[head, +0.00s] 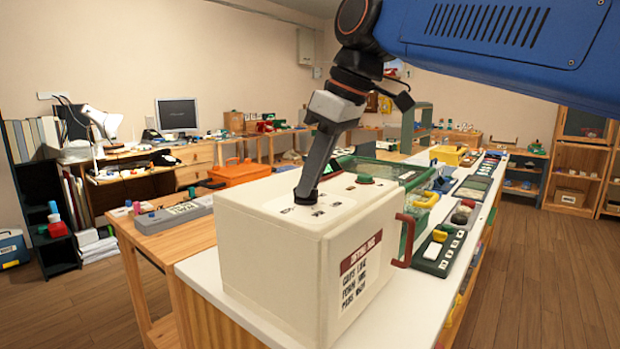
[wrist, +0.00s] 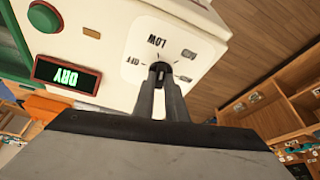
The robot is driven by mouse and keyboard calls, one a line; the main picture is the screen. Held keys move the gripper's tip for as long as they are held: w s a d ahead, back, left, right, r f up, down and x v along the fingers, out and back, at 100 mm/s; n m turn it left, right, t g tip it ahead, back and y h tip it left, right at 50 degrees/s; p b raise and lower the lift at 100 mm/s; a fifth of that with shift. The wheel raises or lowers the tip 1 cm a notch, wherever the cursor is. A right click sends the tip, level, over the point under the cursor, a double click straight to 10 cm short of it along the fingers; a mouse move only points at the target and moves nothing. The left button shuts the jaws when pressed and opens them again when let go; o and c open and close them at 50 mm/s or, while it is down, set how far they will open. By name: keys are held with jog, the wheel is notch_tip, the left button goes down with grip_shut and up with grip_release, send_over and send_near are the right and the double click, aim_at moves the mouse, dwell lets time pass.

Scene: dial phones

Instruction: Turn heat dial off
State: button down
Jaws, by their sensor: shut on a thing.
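The heat dial (wrist: 160,69) is a small dark knob on a white plate (wrist: 132,75) marked LOW and OFF, with other labels too small to read. The plate is on top of a cream box (head: 270,262). My gripper (wrist: 159,76) points down onto the dial, and its fingertips are closed on it, hiding most of it. The dial's pointing direction cannot be told. In the head view my gripper (head: 306,196) stands slightly tilted on the box top, and the dial is hidden behind the fingers.
A green button (head: 365,179) and a red-framed DRY display (wrist: 67,75) are on the box top. A red handle (head: 404,240) sticks out from its right side. Several devices, including a dark panel (head: 438,251), stand along the white counter. An orange case (head: 238,172) is behind the box.

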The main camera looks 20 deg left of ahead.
jog(key=n, duration=0.1)
jog(key=n+g, duration=0.1)
jog(key=n, duration=0.1)
jog(key=shift+w+n, duration=0.25)
jog(key=shift+n, duration=0.15)
jog(key=n+g, duration=0.1)
jog(key=n, duration=0.2)
jog(key=shift+w+n+g+h, duration=0.1)
jog(key=shift+n+g+h, duration=0.2)
jog(key=shift+g, duration=0.1)
jog(key=n, duration=0.2)
jog(key=n+g+h, duration=0.1)
jog(key=n, duration=0.1)
jog(key=shift+w+a, duration=0.15)
jog(key=shift+a, duration=0.05)
jog(key=shift+a+n+g+h, duration=0.1)
jog(key=shift+n+g+h, duration=0.4)
jog(key=shift+n, duration=1.2)
jog(key=c, duration=1.8)
grip_release()
jog(key=shift+w, duration=0.1)
